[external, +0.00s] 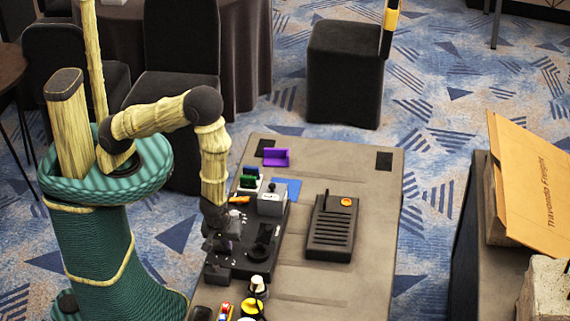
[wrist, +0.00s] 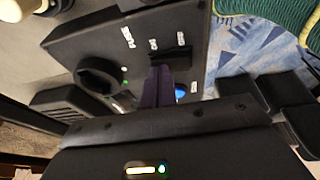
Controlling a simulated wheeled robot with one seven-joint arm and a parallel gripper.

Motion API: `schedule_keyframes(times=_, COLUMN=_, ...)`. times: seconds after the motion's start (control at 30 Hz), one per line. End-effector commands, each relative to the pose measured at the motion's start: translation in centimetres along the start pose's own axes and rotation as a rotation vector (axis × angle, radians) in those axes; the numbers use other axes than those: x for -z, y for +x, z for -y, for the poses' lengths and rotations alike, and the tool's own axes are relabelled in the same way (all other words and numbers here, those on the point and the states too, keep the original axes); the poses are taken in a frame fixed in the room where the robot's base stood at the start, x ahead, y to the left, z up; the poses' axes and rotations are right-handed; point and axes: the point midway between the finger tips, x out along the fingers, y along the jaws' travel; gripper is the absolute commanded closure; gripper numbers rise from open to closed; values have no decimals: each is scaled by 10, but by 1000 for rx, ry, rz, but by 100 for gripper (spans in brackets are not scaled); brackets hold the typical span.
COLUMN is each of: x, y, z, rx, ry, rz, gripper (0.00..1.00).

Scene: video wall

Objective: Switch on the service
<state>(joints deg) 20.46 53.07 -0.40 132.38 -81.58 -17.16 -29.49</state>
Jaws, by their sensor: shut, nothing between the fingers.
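The black control console (external: 237,266) stands on the table's left side. It has a round black dial (external: 263,238), also large at left in the wrist view (wrist: 98,78). A purple lever-like piece (wrist: 158,87) stands over a dark slot in the wrist view, with small white labels and a blue light (wrist: 181,91) beside it. Green lights glow near the dial. My gripper (external: 218,243) is low over the console's left part, left of the dial, shut and empty. It is close to the purple piece; I cannot tell whether they touch. The fingertips are not clear in the wrist view.
A grey box with a knob (external: 271,202) sits at the console's back. A black ridged device (external: 332,228) lies right of it. A purple holder (external: 276,157) is at the table's back; small coloured items (external: 252,306) stand in front.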

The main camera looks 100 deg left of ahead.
Motion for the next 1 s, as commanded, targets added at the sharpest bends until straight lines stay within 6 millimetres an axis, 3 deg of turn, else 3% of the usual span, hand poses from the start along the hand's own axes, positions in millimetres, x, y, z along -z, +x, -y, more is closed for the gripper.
schedule_keyframes(times=1.0, x=1, y=-5, z=16, rx=1, ry=1, rz=0, gripper=100)
